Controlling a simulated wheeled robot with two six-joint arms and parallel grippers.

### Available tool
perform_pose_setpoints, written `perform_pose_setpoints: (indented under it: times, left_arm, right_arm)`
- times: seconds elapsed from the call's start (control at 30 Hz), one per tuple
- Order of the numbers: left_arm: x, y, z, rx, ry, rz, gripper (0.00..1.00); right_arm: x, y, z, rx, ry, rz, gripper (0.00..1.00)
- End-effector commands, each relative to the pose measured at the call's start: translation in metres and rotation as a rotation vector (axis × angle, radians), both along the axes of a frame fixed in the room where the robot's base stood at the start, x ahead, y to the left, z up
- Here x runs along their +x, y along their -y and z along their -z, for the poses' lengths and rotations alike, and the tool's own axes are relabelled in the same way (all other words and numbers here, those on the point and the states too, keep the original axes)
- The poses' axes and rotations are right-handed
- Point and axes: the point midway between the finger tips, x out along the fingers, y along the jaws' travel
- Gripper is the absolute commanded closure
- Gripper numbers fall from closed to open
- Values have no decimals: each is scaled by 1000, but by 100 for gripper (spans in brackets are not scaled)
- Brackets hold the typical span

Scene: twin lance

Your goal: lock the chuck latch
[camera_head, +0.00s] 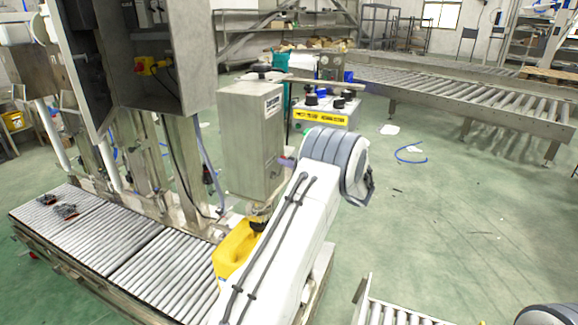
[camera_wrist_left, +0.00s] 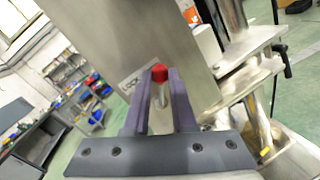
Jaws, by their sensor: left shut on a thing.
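The chuck latch is a thin metal lever with a red knob (camera_wrist_left: 158,74) in the left wrist view. It stands in front of a metal housing bearing a label that reads LOCK (camera_wrist_left: 134,82). My left gripper (camera_wrist_left: 159,90) has its two purple fingers on either side of the lever, shut on it, with the red knob at the fingertips. In the head view my left gripper (camera_head: 287,162) shows only as a bit of purple at the right side of the metal housing (camera_head: 250,140). My arm's grey wrist hides the rest, and the latch is hidden there. My right gripper is not in view.
A yellow canister (camera_head: 233,250) stands below the housing, partly behind my left arm. A roller conveyor (camera_head: 150,255) runs along the left. A control box with a yellow label (camera_head: 325,117) stands behind. Open green floor (camera_head: 450,200) lies to the right.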

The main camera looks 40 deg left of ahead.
Motion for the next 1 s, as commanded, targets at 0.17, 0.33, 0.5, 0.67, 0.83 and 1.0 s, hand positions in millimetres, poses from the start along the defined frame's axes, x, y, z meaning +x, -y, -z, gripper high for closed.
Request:
perform_pose_setpoints:
  times: [0.17, 0.33, 0.5, 0.67, 0.83, 1.0]
  left_arm:
    - [-6, 2, 2, 33, 135, 2, 100]
    - [-14, 4, 2, 70, 292, 1, 100]
    - [-21, 6, 2, 108, 450, 1, 100]
    - [-28, 8, 3, 144, 597, 1, 100]
    - [-35, 10, 6, 180, 748, 1, 100]
    - [-40, 11, 7, 211, 878, 1, 100]
  right_arm:
    - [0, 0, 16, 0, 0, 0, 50]
    - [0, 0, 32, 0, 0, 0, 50]
    - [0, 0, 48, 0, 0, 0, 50]
    - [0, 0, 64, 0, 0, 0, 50]
    - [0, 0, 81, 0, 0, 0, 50]
    - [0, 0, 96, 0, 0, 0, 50]
